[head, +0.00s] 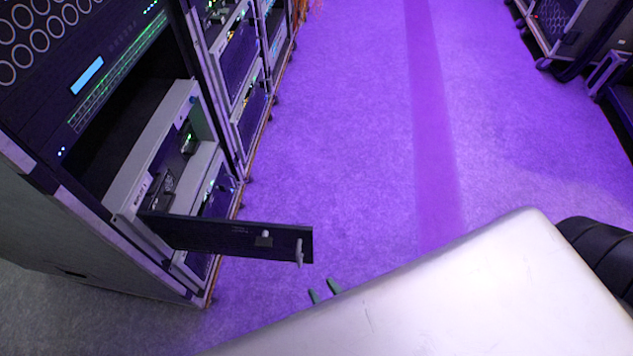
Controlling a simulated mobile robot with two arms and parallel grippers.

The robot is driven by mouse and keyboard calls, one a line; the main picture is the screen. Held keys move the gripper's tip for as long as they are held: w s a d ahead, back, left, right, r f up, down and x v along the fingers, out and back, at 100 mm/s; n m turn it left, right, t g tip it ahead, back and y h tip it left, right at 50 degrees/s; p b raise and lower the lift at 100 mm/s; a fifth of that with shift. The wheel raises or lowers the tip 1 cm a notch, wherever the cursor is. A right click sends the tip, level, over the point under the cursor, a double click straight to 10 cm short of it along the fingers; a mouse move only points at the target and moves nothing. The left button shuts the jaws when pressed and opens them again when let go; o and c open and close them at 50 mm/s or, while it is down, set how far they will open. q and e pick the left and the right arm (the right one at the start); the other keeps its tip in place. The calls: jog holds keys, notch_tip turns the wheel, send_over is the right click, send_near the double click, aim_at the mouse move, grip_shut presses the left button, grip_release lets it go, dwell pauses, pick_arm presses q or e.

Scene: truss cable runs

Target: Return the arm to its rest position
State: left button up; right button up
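My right arm, a large pale link, fills the bottom right of the head view. Past its edge, two dark green fingertips of my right gripper (325,291) show, with a gap between them and purple floor behind. Nothing shows between the tips; the rest of the gripper is hidden behind the arm. It appears just right of and below the free end of an open dark panel door (218,235), apart from it in the picture. My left gripper is not in view.
The panel door sticks out from a rack cabinet (62,225) on the left, with a small handle (299,252) at its end. More racks (240,65) line the left. Dark wheeled cases (556,25) stand at the top right. The purple-lit floor (350,120) between is clear.

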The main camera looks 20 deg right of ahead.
jog(key=s+d+f+g+p, duration=0.1)
jog(key=s+f+g+p, duration=0.15)
jog(key=f, duration=0.25)
jog(key=s+d+f+n+g+p, duration=0.1)
jog(key=f+g, duration=0.2)
jog(key=f, duration=0.2)
jog(key=s+d+f+g+p, duration=0.1)
jog(key=s+f+g+p, duration=0.15)
jog(key=f, duration=0.25)
jog(key=s+d+f+g+h+p, duration=0.2)
jog(key=s+d+f+g, duration=0.5)
jog(key=s, duration=0.5)
jog(key=shift+s+d+f+g+h+p, duration=0.25)
jog(key=shift+d+g+h+p, duration=0.2)
jog(key=shift+d+g, duration=0.55)
jog(key=shift+d, duration=0.15)
